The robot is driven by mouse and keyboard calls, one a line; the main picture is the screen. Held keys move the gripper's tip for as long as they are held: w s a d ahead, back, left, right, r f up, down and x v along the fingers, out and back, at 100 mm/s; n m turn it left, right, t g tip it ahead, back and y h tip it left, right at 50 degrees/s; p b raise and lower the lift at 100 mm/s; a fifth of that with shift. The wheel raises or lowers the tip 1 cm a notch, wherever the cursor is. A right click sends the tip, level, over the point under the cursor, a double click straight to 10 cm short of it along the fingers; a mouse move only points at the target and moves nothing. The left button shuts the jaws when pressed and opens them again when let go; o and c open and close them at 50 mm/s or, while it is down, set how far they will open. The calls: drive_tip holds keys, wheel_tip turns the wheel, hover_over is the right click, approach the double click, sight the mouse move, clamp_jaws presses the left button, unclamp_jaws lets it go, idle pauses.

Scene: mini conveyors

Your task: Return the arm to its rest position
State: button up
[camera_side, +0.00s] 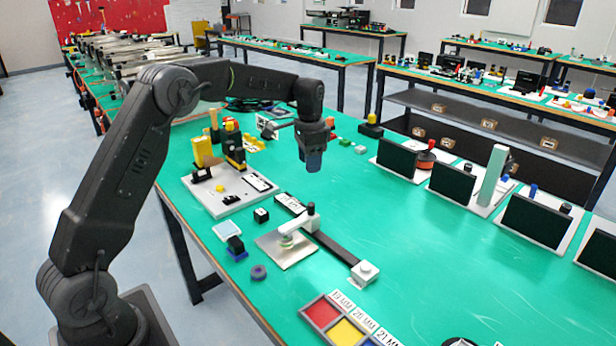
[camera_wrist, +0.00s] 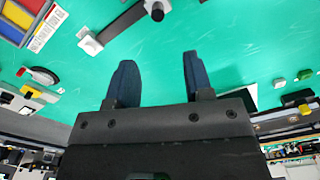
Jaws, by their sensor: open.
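My gripper (camera_side: 313,160) hangs above the green table in the side view, pointing down. In the wrist view its two dark blue fingers (camera_wrist: 156,82) stand apart with only the green table top showing between them. It holds nothing. My arm is bent over the table, with the gripper well above the surface and apart from everything on it.
A mini conveyor (camera_side: 338,247) lies on the green table (camera_side: 420,275) below and in front of the gripper. A white board with small blocks (camera_side: 227,196) is to the left. Black panels (camera_side: 452,182) stand at the right. A colored tray (camera_side: 346,331) is at the near edge.

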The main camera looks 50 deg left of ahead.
drive_tip(key=s+d+r+n+t, duration=0.1)
drive_tip(key=s+d+r+t, duration=0.1)
drive_tip(key=s+d+r, duration=0.5)
drive_tip(key=s+d+r+n+t, duration=0.1)
drive_tip(key=s+d+r, duration=0.3)
drive_tip(key=s, duration=0.5)
drive_tip(key=s+d+f+n+t, duration=0.1)
drive_tip(key=s, duration=0.7)
drive_tip(key=s+d+f+n+t, duration=0.1)
drive_tip(key=s+d, duration=0.1)
drive_tip(key=s, duration=0.6)
drive_tip(key=shift+s+d+f+t, duration=0.15)
drive_tip(key=shift+s+f+t, duration=0.15)
drive_tip(key=shift+s, duration=0.05)
